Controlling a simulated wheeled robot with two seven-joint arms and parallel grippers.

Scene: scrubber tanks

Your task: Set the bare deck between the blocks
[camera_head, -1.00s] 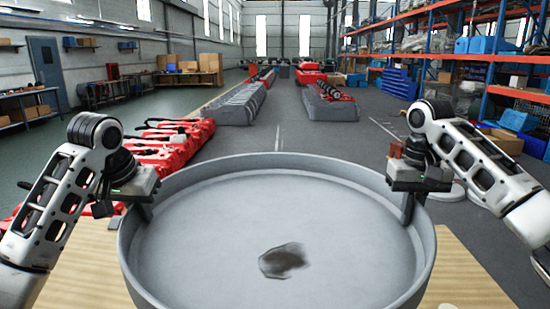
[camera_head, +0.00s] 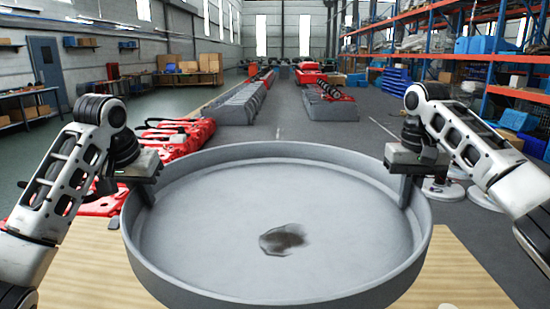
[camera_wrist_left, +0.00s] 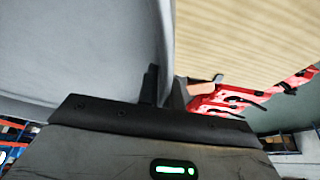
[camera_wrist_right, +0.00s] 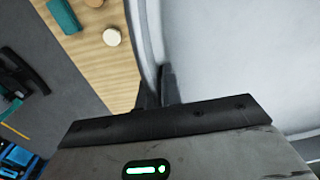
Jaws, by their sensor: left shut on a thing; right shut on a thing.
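The bare deck is a wide, round grey pan (camera_head: 340,235) with a raised rim and a dark patch on its floor. It is in the middle of the head view, in front of me. My left gripper (camera_head: 147,192) is shut on its left rim, and my right gripper (camera_head: 404,190) is shut on its right rim. The left wrist view shows the fingers (camera_wrist_left: 162,88) on the rim wall. The right wrist view shows the fingers (camera_wrist_right: 156,90) on the rim likewise. I cannot make out the blocks for certain; the deck hides much of the tabletop.
A light wooden table (camera_head: 455,280) lies below the deck. The right wrist view shows a teal piece (camera_wrist_right: 64,16) and small round pieces (camera_wrist_right: 112,37) by the table's edge. Red machine parts (camera_head: 180,135) stand on the floor behind left; shelving (camera_head: 480,60) is at right.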

